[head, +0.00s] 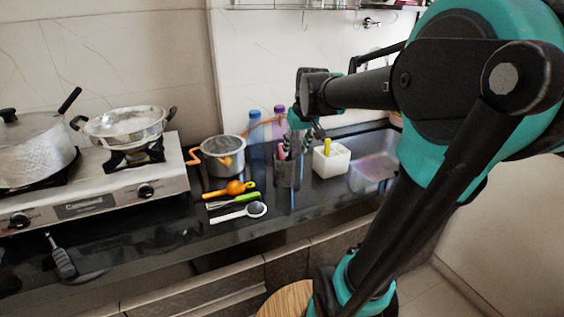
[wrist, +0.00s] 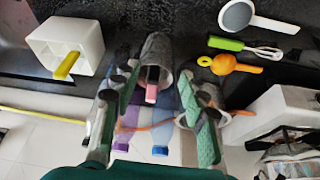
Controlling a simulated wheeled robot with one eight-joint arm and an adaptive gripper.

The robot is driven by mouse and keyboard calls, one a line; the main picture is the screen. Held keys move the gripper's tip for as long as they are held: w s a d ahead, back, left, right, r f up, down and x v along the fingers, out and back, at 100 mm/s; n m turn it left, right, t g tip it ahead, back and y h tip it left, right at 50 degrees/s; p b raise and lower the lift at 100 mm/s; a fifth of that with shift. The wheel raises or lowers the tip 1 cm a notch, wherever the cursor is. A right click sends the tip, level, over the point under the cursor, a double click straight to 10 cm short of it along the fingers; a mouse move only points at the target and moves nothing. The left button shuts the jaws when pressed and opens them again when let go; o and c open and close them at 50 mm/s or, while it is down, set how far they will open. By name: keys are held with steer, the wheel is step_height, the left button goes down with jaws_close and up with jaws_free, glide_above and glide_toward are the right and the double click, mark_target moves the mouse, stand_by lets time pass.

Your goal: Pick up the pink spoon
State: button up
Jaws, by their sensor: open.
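The pink spoon shows only as a small pink end (head: 281,151) at the top of a dark grey cup (head: 285,174) on the black counter. In the wrist view the pink end (wrist: 151,93) sticks out of the mouth of the grey cup (wrist: 158,52); the rest is hidden inside. My gripper (head: 301,138) is open, just above the cup in the head view. In the wrist view my gripper (wrist: 157,90) has one finger on each side of the pink end, with gaps between. I cannot tell whether the fingers touch the cup.
A white square pot (head: 331,158) with a yellow handle stands right of the cup. A steel pot (head: 223,156), an orange squeezer (head: 230,189), a green-handled whisk (head: 234,202) and a white strainer (head: 238,213) are to the left. Blue (head: 256,140) and purple (head: 279,122) bottles stand behind.

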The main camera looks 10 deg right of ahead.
steer(key=w+r+n, duration=0.1)
steer(key=w+r, duration=0.5)
steer(key=r, duration=0.4)
glide_toward(282, 146)
steer(key=x, duration=0.9)
steer(key=shift+a+f, duration=0.1)
steer(key=shift+f, duration=0.05)
jaws_close()
